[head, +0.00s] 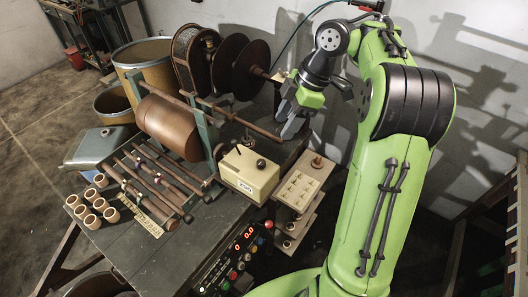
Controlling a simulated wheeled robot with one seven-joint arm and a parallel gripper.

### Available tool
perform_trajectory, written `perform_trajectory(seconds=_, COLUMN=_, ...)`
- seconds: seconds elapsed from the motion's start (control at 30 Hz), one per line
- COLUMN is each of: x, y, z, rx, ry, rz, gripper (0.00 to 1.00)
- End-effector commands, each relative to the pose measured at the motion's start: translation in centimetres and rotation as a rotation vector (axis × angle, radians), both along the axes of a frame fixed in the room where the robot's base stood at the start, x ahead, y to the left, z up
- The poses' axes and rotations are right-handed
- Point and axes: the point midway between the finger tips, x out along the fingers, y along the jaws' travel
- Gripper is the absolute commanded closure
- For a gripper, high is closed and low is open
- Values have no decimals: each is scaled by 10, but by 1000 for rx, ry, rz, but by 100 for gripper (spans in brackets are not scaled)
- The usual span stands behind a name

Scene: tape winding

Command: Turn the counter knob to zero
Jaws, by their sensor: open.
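A dark control panel (232,262) with red digits and coloured buttons is at the bench's front edge. I cannot tell for certain which part is the counter knob, nor read its setting. My gripper (290,128) points down, open, above and to the right of the cream box, apart from the knob. Its fingertips are small and partly merge with the background.
A copper-coloured drum (168,127) and dark reels (247,70) stand behind the box. Several metal rods (150,180) and small tan rings (92,193) lie left. A stepped stand (298,190) with a tan plate is close right, below my arm. The bench's front left is clear.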

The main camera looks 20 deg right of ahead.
Motion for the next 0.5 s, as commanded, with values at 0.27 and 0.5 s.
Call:
perform_trajectory(seconds=0.27, x=4, y=27, z=-74, rx=1, ry=3, rz=1, gripper=48)
perform_trajectory(seconds=0.5, x=7, y=46, z=-120, rx=1, ry=3, rz=-1, gripper=48)
